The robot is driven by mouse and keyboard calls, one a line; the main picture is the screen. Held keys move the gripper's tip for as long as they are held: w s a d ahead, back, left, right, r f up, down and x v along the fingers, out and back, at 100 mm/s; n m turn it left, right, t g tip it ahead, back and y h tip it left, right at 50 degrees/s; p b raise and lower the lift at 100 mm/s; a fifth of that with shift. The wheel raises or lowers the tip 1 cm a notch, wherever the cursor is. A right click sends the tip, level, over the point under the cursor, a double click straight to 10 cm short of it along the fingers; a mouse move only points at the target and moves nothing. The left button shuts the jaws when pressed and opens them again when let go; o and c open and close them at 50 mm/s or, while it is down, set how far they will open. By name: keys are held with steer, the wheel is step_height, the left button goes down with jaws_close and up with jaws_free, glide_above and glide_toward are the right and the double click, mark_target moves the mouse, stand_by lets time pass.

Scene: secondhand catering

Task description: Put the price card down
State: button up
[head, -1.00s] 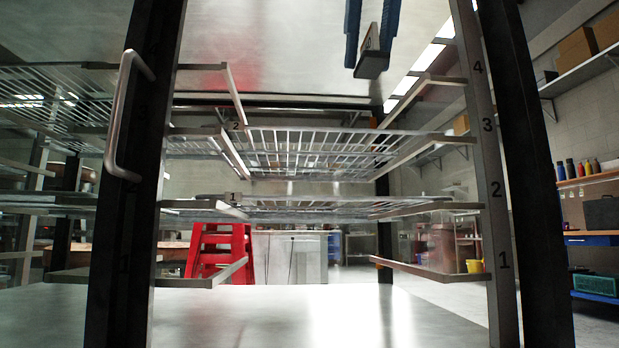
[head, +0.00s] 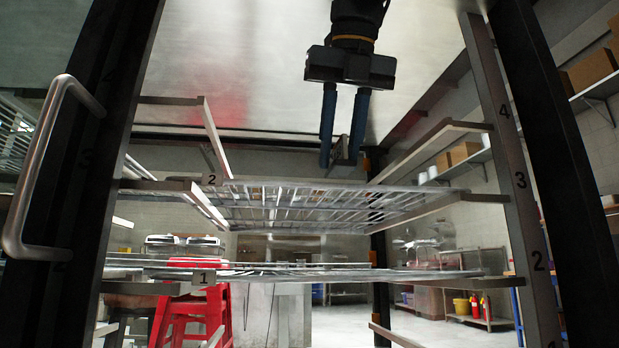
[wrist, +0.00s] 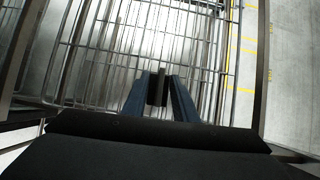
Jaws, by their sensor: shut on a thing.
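My gripper (head: 341,145) hangs from above inside the open rack, its two blue fingers pointing down. It is shut on a small grey card-like block, the price card (head: 340,158), which sits between the fingertips. The price card also shows in the wrist view (wrist: 157,88) as a dark upright piece between the blue fingers. The upper wire shelf (head: 290,205) is below the fingers. In the wrist view its bars (wrist: 105,60) lie beneath the card. I cannot tell whether the card touches the shelf. The face of the card cannot be read.
A lower wire shelf (head: 290,272) lies below. Metal side rails and dark posts (head: 575,180) frame the opening left and right. A bent handle (head: 35,170) stands at the left. A red stool (head: 190,310) is behind the rack. The upper wire shelf looks bare.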

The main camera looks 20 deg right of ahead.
mark_target(339, 174)
steer(key=shift+w+d, duration=0.15)
steer(key=shift+w, duration=0.2)
steer(key=f+b, duration=0.3)
steer(key=shift+w, duration=0.4)
steer(key=shift+f+b, duration=0.3)
steer(key=shift+b, duration=0.35)
steer(key=shift+f, duration=0.1)
steer(key=o, duration=1.1)
steer(key=shift+s, duration=0.1)
steer(key=shift+c, duration=0.2)
